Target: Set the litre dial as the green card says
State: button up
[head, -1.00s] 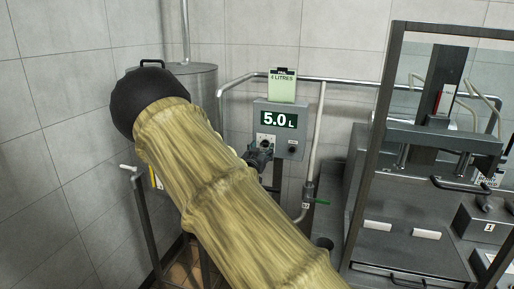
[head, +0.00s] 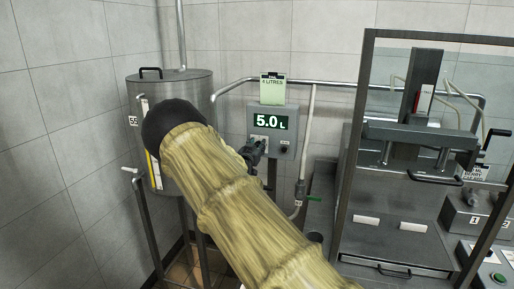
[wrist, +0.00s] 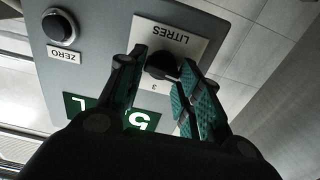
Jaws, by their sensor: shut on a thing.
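The green card (head: 272,90) hangs above the grey control box and reads 4 LITRES. The box's display (head: 270,122) shows 5.0 L. In the wrist view, which is upside down, the black litre dial (wrist: 160,66) sits on a white plate marked LITRES. My gripper (head: 254,151) is at the box's front, covering most of the dial in the head view. In the wrist view its two fingers are on either side of the dial, shut on it. The dial's pointer setting is not clear.
A ZERO button (wrist: 60,27) is beside the dial on the same box. A steel tank (head: 198,88) stands at the left. A framed machine (head: 405,160) fills the right.

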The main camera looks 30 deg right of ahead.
jog(key=shift+w+d+f, duration=0.1)
jog(key=shift+f, duration=0.2)
jog(key=shift+d, duration=0.15)
jog(key=shift+f+b, duration=0.15)
jog(key=shift+b, duration=0.25)
jog(key=shift+m+b, duration=13.4)
jog(key=shift+b, duration=4.05)
jog(key=shift+r, duration=0.25)
